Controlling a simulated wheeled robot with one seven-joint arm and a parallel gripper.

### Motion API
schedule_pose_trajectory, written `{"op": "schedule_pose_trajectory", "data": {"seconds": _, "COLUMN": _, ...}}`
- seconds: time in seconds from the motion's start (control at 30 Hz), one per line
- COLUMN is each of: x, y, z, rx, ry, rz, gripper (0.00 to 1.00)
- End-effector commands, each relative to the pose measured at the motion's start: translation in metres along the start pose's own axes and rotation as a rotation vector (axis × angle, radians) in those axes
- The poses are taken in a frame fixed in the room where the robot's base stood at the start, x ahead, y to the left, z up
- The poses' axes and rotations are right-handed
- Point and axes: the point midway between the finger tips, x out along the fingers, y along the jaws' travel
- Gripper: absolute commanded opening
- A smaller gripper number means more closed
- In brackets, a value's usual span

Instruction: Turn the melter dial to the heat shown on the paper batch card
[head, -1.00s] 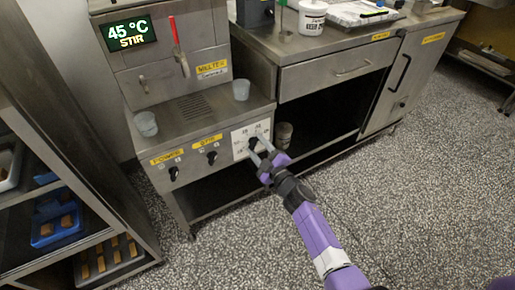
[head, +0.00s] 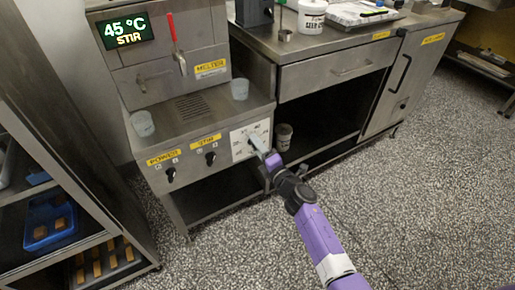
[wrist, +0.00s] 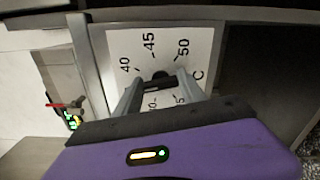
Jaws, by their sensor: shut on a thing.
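The melter (head: 165,62) stands at the left, its display (head: 126,32) reading "45 °C STIR". On its front panel is a white dial plate (head: 238,149) with a black knob. In the wrist view the plate (wrist: 118,42) shows 40, 45 and 50, and the knob (wrist: 160,77) sits between my fingers. My gripper (wrist: 158,84) is shut on the knob; in the head view my gripper (head: 254,142) covers most of it. The knob's pointer direction is hard to tell. I cannot make out a paper batch card.
POWER (head: 171,175) and STIR (head: 210,158) knobs sit left of the dial. Clear cups (head: 143,123) stand on the melter's ledge. A counter (head: 300,47) holding a white tub (head: 312,16) adjoins at the right. Speckled floor is open.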

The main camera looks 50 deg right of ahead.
Motion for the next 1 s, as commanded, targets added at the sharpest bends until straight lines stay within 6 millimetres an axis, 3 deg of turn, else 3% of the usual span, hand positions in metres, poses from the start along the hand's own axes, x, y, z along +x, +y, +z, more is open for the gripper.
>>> {"op": "schedule_pose_trajectory", "data": {"seconds": 0.4, "x": -0.0004, "y": -0.0003, "z": -0.0015, "rx": -0.201, "ry": 0.003, "rz": -0.001, "gripper": 0.07}}
{"op": "schedule_pose_trajectory", "data": {"seconds": 0.97, "x": -0.0003, "y": 0.0001, "z": -0.0017, "rx": -0.23, "ry": 0.003, "rz": -0.001, "gripper": 0.07}}
{"op": "schedule_pose_trajectory", "data": {"seconds": 1.0, "x": -0.0003, "y": 0.0001, "z": -0.0017, "rx": -0.23, "ry": 0.003, "rz": -0.001, "gripper": 0.51}}
